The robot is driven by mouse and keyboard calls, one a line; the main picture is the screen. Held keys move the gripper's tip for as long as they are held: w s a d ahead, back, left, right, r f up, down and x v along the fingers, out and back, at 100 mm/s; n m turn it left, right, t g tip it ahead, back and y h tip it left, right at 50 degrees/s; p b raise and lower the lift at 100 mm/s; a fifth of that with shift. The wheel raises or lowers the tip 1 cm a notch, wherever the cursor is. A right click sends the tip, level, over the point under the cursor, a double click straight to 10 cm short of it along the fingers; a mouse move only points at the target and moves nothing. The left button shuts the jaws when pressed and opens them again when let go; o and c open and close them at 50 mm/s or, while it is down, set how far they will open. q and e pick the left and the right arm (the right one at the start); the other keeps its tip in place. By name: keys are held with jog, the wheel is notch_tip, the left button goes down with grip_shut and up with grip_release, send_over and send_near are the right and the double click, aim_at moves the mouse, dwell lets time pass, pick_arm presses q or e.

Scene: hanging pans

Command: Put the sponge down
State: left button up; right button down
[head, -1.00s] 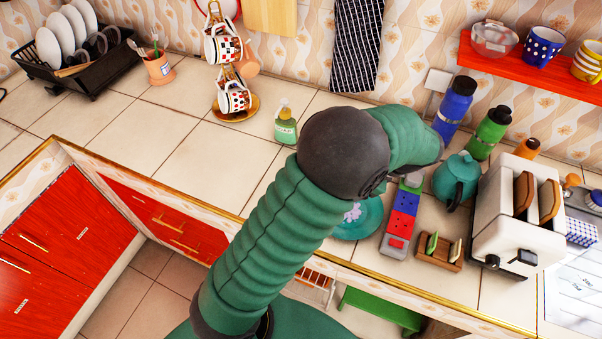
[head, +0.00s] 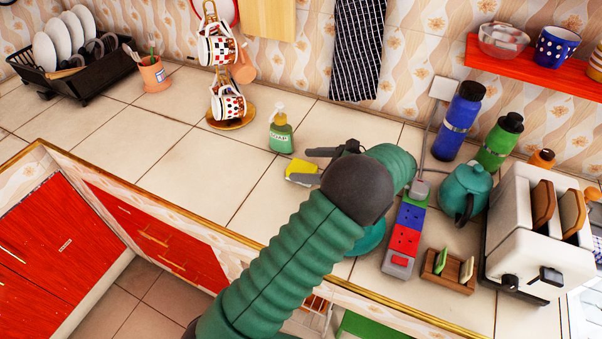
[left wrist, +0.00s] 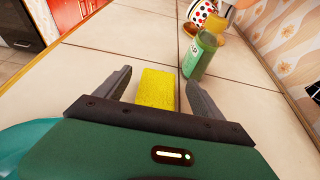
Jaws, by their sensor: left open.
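The yellow sponge (head: 301,167) is at the counter's middle, just right of and in front of the green soap bottle (head: 281,133). My left gripper (head: 299,168) is open, with its two dark fingers on either side of the sponge. In the left wrist view the sponge (left wrist: 156,88) appears to lie on the pale tiles between the spread fingers (left wrist: 158,80), with a gap at the right finger. The soap bottle (left wrist: 199,56) stands just beyond the right finger. My right gripper is in no view.
To the right are a power strip (head: 405,238), a teal teapot (head: 464,191), a toaster (head: 530,240), a small sponge holder (head: 447,272) and bottles (head: 459,120). A mug stand (head: 230,118) and dish rack (head: 72,70) stand left. The tiles left of the soap bottle are clear.

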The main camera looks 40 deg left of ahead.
aim_at(291, 166)
pick_arm(q)
jog(key=shift+x, duration=0.95)
jog(key=shift+s+a+f+b, duration=0.2)
jog(key=shift+a+f, duration=0.3)
jog(key=shift+s+a+f+b, duration=0.2)
jog(key=shift+s+a+f, duration=0.05)
jog(key=shift+a+f, duration=0.5)
jog(key=shift+a, duration=0.5)
jog(key=c, duration=0.5)
jog(key=shift+d, duration=0.3)
jog(key=c, duration=0.9)
jog(key=shift+a+r, duration=0.1)
jog(key=shift+c, duration=0.7)
